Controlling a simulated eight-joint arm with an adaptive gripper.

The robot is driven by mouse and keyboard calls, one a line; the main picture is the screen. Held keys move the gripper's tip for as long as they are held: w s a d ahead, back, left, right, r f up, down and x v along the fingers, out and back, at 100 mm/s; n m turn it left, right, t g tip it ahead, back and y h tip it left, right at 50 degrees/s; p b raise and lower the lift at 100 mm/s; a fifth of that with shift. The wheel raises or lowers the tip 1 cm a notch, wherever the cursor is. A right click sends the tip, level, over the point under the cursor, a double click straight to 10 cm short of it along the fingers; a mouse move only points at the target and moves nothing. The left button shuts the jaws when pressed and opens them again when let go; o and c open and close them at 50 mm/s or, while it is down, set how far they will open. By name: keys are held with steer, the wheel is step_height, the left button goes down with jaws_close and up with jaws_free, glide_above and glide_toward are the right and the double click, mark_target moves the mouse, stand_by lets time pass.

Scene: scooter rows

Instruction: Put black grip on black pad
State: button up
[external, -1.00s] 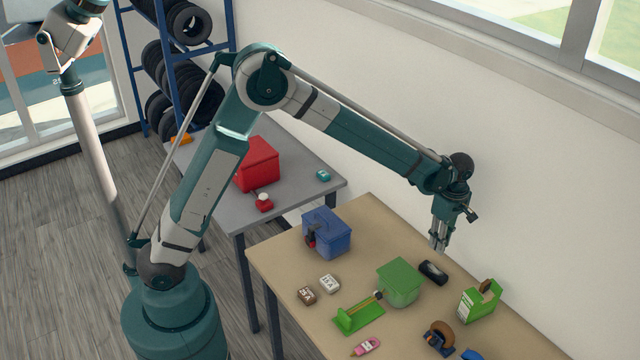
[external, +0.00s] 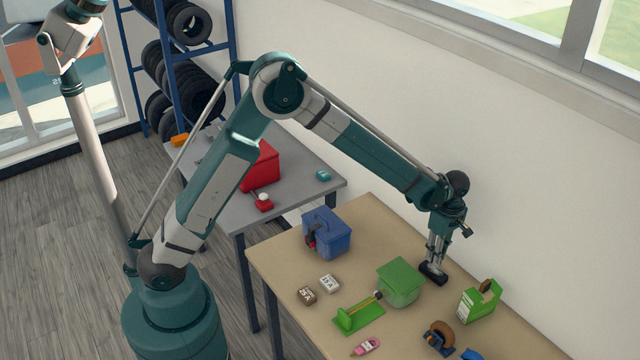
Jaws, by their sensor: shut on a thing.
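The black grip (external: 432,279) is a small dark rounded piece on the tan table, right of the green-lidded box. My gripper (external: 434,268) points down over it, with its fingers shut on it. The fingers hide part of the grip; I cannot tell whether it still touches the table. I cannot pick out a black pad in this view.
The green-lidded box (external: 400,283) stands close left of my gripper. A green and white holder (external: 479,300) is to the right, and a brown and blue dispenser (external: 439,338) in front. A blue box (external: 327,233) stands at the back left. The table's left part (external: 282,262) is clear.

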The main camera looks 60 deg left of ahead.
mark_target(433, 269)
steer(key=shift+f, duration=1.85)
steer(key=shift+f, duration=0.15)
steer(key=o, duration=0.9)
step_height(433, 269, up, 12)
steer(key=shift+r, duration=0.15)
